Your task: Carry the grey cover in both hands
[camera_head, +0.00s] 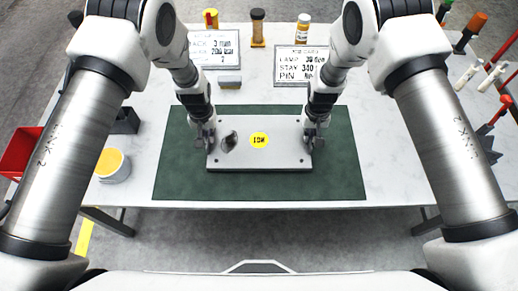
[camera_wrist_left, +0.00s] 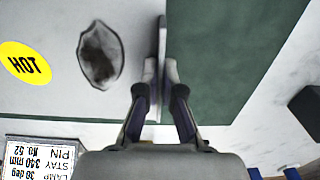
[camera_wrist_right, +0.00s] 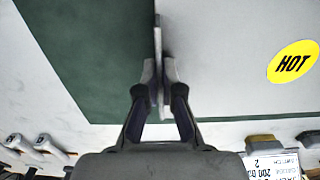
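The grey cover (camera_head: 268,160) is a flat plate above or on the green mat (camera_head: 340,180); I cannot tell if it touches the mat. It has a yellow round label (camera_head: 258,140), reading HOT in the wrist views, and a dark stain (camera_wrist_left: 100,55). My left gripper (camera_head: 209,142) is at its left end, with its fingers (camera_wrist_left: 160,75) closed on both sides of the upright edge. My right gripper (camera_head: 311,140) is at the right end, its fingers (camera_wrist_right: 160,75) likewise closed on that edge. The cover looks level.
Two printed cards (camera_head: 213,47) (camera_head: 300,65) stand at the back with small bottles behind. A tub with yellow contents (camera_head: 112,164) stands left of the mat, near a red bin (camera_head: 20,152). Tools (camera_head: 492,76) lie along the right side. The front of the mat is clear.

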